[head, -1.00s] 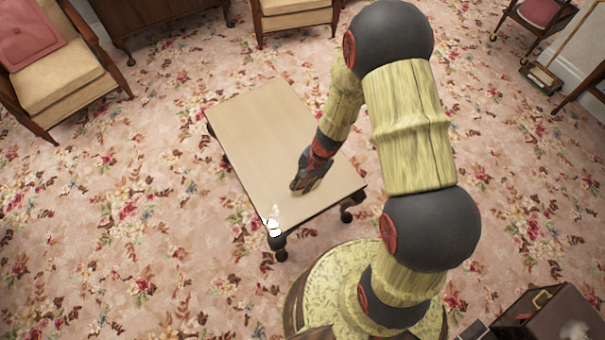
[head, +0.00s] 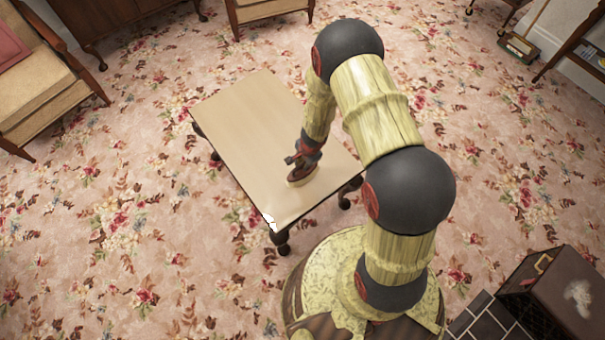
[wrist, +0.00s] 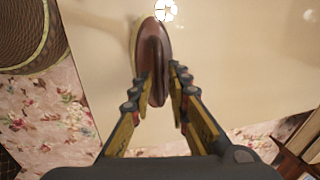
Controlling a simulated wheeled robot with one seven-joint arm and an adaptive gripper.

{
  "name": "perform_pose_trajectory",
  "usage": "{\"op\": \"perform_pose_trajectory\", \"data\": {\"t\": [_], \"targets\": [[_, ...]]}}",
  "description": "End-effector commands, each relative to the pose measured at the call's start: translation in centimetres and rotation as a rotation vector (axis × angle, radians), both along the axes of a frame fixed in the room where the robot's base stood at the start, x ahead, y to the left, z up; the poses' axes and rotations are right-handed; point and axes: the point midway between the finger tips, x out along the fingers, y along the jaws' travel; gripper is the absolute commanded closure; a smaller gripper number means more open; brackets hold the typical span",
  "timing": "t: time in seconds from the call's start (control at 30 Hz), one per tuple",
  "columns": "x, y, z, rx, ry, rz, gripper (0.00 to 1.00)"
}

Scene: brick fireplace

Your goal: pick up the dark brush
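The dark brush (wrist: 153,45) is a dark brown oval with a raised ridge along its top and a paler edge. It lies on the small wooden table (wrist: 235,60). In the head view the brush (head: 299,180) shows near the table's front right part, partly hidden by my gripper (head: 304,160). In the wrist view my gripper (wrist: 160,82) is open, with one finger on each side of the brush's near end. The left finger looks very close to it; a narrow gap shows at the right. I cannot tell whether either finger touches.
A small white patch (head: 270,220) shows at the table's near corner. A brown case (head: 560,295) stands at the lower right. An armchair (head: 45,85) is at the left. Floral carpet around the table is mostly clear.

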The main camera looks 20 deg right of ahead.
Motion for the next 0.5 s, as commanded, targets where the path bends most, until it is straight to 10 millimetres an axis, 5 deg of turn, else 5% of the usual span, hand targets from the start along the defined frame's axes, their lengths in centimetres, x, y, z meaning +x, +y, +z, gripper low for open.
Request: {"op": "perform_pose_trajectory", "data": {"t": [0.13, 0.5], "targets": [[0.3, 0.1, -2.0, 0.0, 0.0, -0.001, 0.82], [0.4, 0.1, -2.1, 0.0, 0.0, 0.001, 0.86]]}}
